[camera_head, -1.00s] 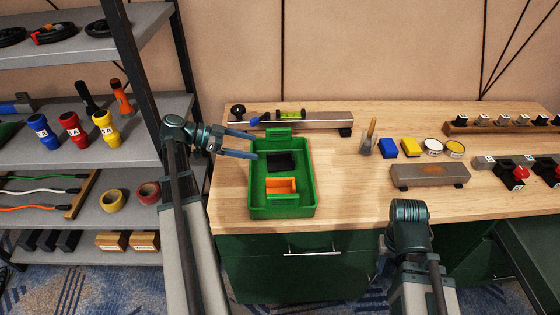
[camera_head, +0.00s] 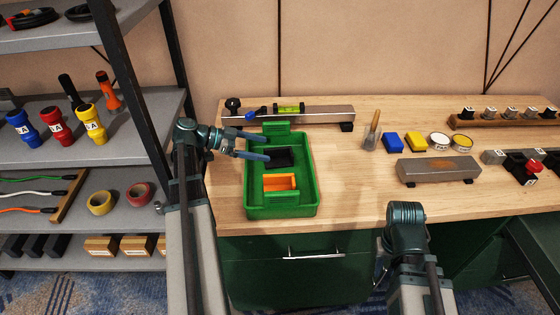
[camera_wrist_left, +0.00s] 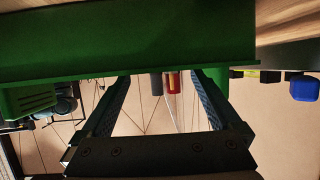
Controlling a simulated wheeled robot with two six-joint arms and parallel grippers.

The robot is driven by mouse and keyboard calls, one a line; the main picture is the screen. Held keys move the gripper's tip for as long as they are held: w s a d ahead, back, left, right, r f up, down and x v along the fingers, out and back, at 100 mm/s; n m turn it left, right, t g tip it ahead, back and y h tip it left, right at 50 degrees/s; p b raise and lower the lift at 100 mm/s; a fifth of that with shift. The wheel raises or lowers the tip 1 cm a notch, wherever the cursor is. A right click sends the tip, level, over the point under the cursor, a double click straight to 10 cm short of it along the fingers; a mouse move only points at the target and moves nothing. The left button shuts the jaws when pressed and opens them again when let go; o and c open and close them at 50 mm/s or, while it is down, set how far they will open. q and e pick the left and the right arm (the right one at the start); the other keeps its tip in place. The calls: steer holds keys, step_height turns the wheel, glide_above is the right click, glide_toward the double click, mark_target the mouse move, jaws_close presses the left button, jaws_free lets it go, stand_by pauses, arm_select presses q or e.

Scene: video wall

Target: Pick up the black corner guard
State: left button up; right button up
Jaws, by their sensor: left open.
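The black corner guard (camera_head: 283,158) lies in the back part of the green tray (camera_head: 253,200) on the workbench, behind an orange corner guard (camera_head: 281,184). My left gripper (camera_head: 267,147) reaches in from the left over the tray, with its fingertips by the black guard's left end. Its fingers are apart with nothing between them. In the left wrist view the open fingers (camera_wrist_left: 160,76) point at a green wall, and the black guard is not visible there. My right gripper (camera_head: 381,268) is low in front of the bench, largely hidden by its arm; its fingers cannot be made out.
A grey block (camera_head: 440,169), blue (camera_head: 392,142) and yellow (camera_head: 415,141) blocks and a brush (camera_head: 372,131) stand to the right. A shelf rack (camera_head: 130,135) is close on the left. The bench front between tray and block is clear.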

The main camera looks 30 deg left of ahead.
mark_target(290, 152)
arm_select(q)
steer(key=x, duration=0.3)
steer(key=shift+w+b, duration=0.1)
steer(key=shift+b, duration=0.3)
steer(key=shift+d, duration=0.15)
steer(key=shift+w+d, duration=0.1)
steer(key=shift+w+d+f, duration=0.1)
steer(key=shift+d, duration=0.1)
steer(key=x, duration=0.1)
steer(key=b+x, duration=0.1)
steer(key=x, duration=0.2)
steer(key=shift+w+d, duration=0.15)
steer(key=shift+d, duration=0.25)
steer(key=shift+r, duration=0.2)
steer(key=c, duration=1.5)
steer(key=shift+r, duration=0.1)
step_height(290, 152, up, 10)
steer(key=p, duration=1)
